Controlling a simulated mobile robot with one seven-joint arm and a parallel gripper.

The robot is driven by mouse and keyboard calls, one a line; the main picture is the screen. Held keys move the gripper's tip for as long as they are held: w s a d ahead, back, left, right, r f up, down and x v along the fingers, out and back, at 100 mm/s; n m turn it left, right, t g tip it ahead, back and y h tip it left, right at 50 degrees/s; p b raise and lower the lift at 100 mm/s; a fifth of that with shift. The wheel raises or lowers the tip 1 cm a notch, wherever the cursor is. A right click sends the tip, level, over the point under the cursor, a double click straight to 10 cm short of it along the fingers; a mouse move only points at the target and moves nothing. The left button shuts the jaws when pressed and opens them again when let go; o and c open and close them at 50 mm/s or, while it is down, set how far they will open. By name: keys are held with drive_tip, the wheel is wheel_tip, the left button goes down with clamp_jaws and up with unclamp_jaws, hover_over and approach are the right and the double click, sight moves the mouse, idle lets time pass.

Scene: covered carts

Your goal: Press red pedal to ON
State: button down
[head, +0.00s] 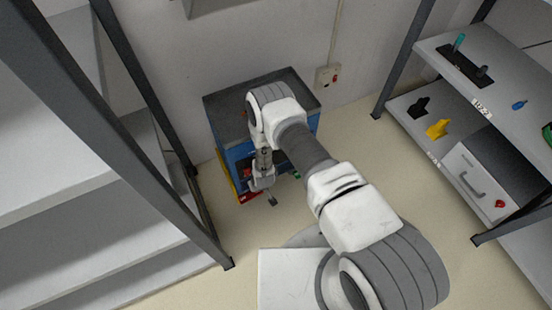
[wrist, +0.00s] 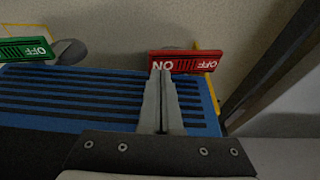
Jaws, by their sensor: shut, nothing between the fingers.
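The red pedal (wrist: 185,55) shows in the wrist view beyond my fingertips, with upside-down ON lettering on its left half and OFF on its right half. My gripper (wrist: 161,75) is shut and empty. Its fingertips overlap the lower edge of the ON half in the picture; I cannot tell whether they touch it. A green pedal (wrist: 27,50) with upside-down OFF lettering is at the left. In the head view my gripper (head: 271,200) points down in front of the blue cart (head: 228,129), and my arm hides much of the cart's front.
A blue ribbed panel (wrist: 60,95) lies below the pedals in the wrist view. In the head view a grey shelf rack (head: 60,170) stands left and another shelf (head: 430,48) with small items stands right. Open floor (head: 410,170) lies between my arm and the right shelf.

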drive_tip(key=shift+f, duration=0.75)
drive_tip(key=shift+r+p, duration=2.5)
drive_tip(key=shift+r, duration=1.1)
drive_tip(key=shift+s+f, duration=0.1)
